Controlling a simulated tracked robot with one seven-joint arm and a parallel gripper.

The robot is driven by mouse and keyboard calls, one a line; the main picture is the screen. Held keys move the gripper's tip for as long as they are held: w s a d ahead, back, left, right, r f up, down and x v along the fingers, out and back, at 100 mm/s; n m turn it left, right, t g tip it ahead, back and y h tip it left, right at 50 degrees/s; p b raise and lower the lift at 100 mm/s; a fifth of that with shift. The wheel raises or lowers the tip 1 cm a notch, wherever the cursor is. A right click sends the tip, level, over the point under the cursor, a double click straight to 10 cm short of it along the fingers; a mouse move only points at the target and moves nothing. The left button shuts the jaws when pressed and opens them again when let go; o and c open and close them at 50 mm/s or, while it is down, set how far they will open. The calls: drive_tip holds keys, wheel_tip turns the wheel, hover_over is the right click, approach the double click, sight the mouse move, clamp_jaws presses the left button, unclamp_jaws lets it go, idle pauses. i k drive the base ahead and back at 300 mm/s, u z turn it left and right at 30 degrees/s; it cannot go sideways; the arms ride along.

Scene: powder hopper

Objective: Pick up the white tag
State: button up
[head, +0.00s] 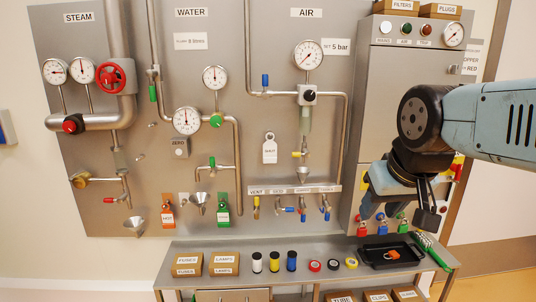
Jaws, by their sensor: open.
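The white tag (269,148) hangs on the grey wall panel below the AIR heading. It is upright, with a ring at its top and small dark lettering. It is fully visible and nothing covers it. My gripper (428,212) is at the right, in front of the grey cabinet, pointing down. It is open with nothing seen between its fingers. It is well to the right of the tag and lower than it, apart from it.
An air pipe, a valve (308,95) and a small funnel (303,174) stand just right of the tag. A row of small valves (290,209) is below. The bench (330,250) holds boxes, jars, tape rolls and a black tray (372,264). An orange tag (167,216) and a green tag (222,211) hang lower left.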

sight(270, 147)
drive_tip(key=u, duration=0.7)
drive_tip(key=i, duration=0.1)
drive_tip(key=z, duration=2.65)
drive_tip(key=k, duration=0.9)
drive_tip(key=u, duration=1.35)
drive_tip(key=i, duration=0.75)
drive_tip(key=u, duration=0.05)
